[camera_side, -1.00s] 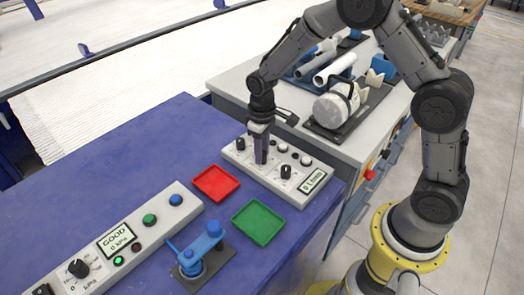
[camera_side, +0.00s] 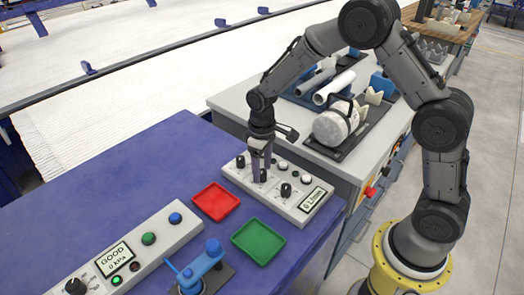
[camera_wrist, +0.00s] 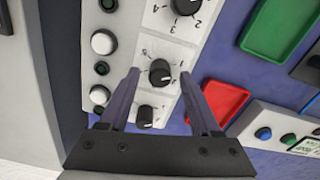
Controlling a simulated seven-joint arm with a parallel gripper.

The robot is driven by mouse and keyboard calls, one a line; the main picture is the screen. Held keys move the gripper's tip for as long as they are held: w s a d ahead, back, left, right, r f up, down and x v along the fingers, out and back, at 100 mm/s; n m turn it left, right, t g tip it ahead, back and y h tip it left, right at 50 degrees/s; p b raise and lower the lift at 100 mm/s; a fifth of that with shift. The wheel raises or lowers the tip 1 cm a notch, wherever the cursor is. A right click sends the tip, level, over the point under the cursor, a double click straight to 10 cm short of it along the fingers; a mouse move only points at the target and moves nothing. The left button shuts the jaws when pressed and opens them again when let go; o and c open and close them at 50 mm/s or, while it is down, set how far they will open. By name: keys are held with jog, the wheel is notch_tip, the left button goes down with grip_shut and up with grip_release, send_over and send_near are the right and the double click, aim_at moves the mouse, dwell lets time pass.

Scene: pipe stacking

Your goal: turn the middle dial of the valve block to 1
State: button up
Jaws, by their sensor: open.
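The white valve block (camera_side: 296,207) lies on the blue table's right side, with three black dials and a small display (camera_side: 312,200). Its middle dial (camera_wrist: 159,73) is between my fingertips in the wrist view. My gripper (camera_wrist: 160,76) is open, one finger on each side of that dial, with gaps visible. In the side view my gripper (camera_side: 261,176) points down at the block and partly hides the middle dial. One outer dial (camera_side: 286,190) is nearer the display, the other (camera_side: 240,161) at the far end. I cannot tell the middle dial's exact setting.
A red tray (camera_side: 215,202) and a green tray (camera_side: 258,241) lie in front of the block. A blue lever device (camera_side: 203,268) and a long control panel (camera_side: 155,240) are nearer. The grey bench (camera_side: 225,100) behind carries pipes and a white round part.

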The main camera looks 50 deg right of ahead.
notch_tip(320, 180, up, 13)
dwell(0.3)
jog(key=shift+r, duration=0.15)
notch_tip(320, 180, up, 7)
jog(key=t, duration=0.2)
send_over(262, 171)
jog(key=s, duration=0.2)
jog(key=s+d+r+t, duration=0.1)
jog(key=s+r+t, duration=0.1)
jog(key=s+r, duration=0.55)
jog(key=s+f+m, duration=0.1)
jog(key=s+f, duration=0.2)
jog(key=s, duration=0.5)
jog(key=s+f+m+t, duration=0.1)
jog(key=s+f, duration=0.2)
jog(key=s, duration=0.5)
jog(key=shift+d+f+t, duration=0.3)
jog(key=shift+d+f, duration=0.1)
jog(key=shift+d, duration=0.05)
jog(key=shift+s, duration=0.1)
